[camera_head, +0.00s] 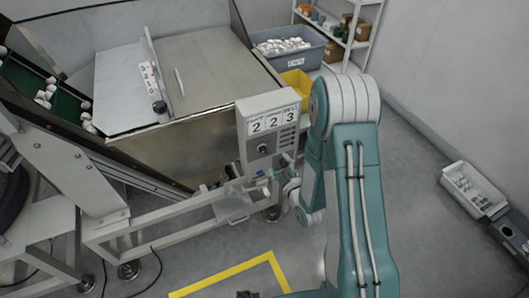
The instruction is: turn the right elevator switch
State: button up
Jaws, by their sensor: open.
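A grey control box (268,128) with the digits 2 2 3 on its front stands right of the middle. A dark round knob (262,148), which looks like the switch, sits on its front below the digits. A column of small markings is to the knob's right. My gripper (277,173) is just below and right of the knob, close to the box's lower part. It is open, and nothing shows between its fingers. It is small in the picture, and my arm hides part of the space to its right. I cannot tell any contact with the box.
A metal hopper (205,75) stands behind the box, with a blue bin (290,62) of white caps beyond. A pale frame (170,215) runs below the box. A tray of parts (475,190) lies on the right floor. Yellow floor tape (235,270) marks free floor in front.

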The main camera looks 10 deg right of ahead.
aim_at(265, 151)
jog(key=shift+n+t+y, duration=0.3)
jog(key=shift+t+y, duration=0.1)
jog(key=shift+t, duration=0.3)
jog(key=w+a+f, duration=0.1)
jog(key=w, duration=0.1)
jog(key=w+a, duration=0.1)
jog(key=w, duration=0.2)
jog(key=w+a+f, duration=0.1)
jog(key=w, duration=0.2)
jog(key=shift+a+f, duration=0.35)
jog(key=shift+a, duration=0.05)
jog(key=shift+s, duration=0.1)
grip_shut()
